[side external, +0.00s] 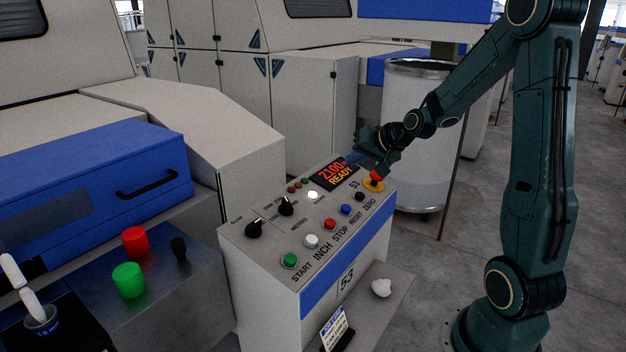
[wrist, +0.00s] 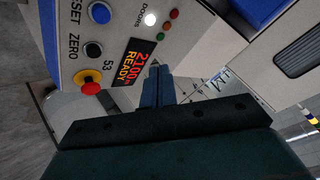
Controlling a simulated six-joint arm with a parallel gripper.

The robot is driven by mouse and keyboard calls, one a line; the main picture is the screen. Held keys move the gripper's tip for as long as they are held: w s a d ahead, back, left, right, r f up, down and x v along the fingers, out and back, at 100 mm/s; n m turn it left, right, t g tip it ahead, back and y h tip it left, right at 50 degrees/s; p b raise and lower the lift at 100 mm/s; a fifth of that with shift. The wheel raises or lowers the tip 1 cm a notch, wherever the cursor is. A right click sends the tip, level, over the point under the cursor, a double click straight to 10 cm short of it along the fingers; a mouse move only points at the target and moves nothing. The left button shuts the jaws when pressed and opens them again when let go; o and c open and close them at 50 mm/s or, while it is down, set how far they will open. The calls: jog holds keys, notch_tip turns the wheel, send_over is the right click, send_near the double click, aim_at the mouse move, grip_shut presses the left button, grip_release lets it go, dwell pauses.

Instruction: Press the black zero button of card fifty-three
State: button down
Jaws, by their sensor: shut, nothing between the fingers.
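In the wrist view the black button (wrist: 92,50) lies beside the word ZERO, left of the lit display (wrist: 132,62). My gripper (side external: 354,160) is over the console's far edge, behind the display (side external: 333,174) reading 21.00 READY. In the wrist view my gripper (wrist: 154,72) has its fingers shut and empty, with the tips near the display's edge and apart from the zero button. Contact with the panel cannot be told.
A red emergency button on yellow (side external: 374,184) sits close to the zero button. The blue reset button (side external: 345,210) is on its other side. A white indicator (side external: 313,195) and dark knobs (side external: 286,206) share the panel. A large pale drum (side external: 415,150) stands behind the console.

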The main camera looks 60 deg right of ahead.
aim_at(360, 196)
jog(key=s+d+f+m+t+h, duration=0.1)
jog(key=d+f+m, duration=0.3)
jog(key=d, duration=0.6)
jog(key=shift+s+d+f+h, duration=0.15)
jog(key=shift+d+f+h, duration=0.2)
jog(key=shift+h, duration=0.35)
jog(key=shift+a+f, duration=0.1)
jog(key=shift+f, duration=0.05)
jog(key=shift+w+f, duration=0.4)
jog(key=shift+f, duration=1)
jog(key=shift+w+f, duration=0.35)
jog(key=shift+f, duration=1)
jog(key=shift+w+f, duration=0.4)
jog(key=shift+f, duration=1)
jog(key=shift+w+f, duration=0.2)
jog(key=shift+f, duration=0.7)
jog(key=shift+r, duration=0.15)
jog(key=shift+s+r, duration=0.25)
jog(key=shift+r, duration=0.5)
jog(key=shift+r, duration=0.15)
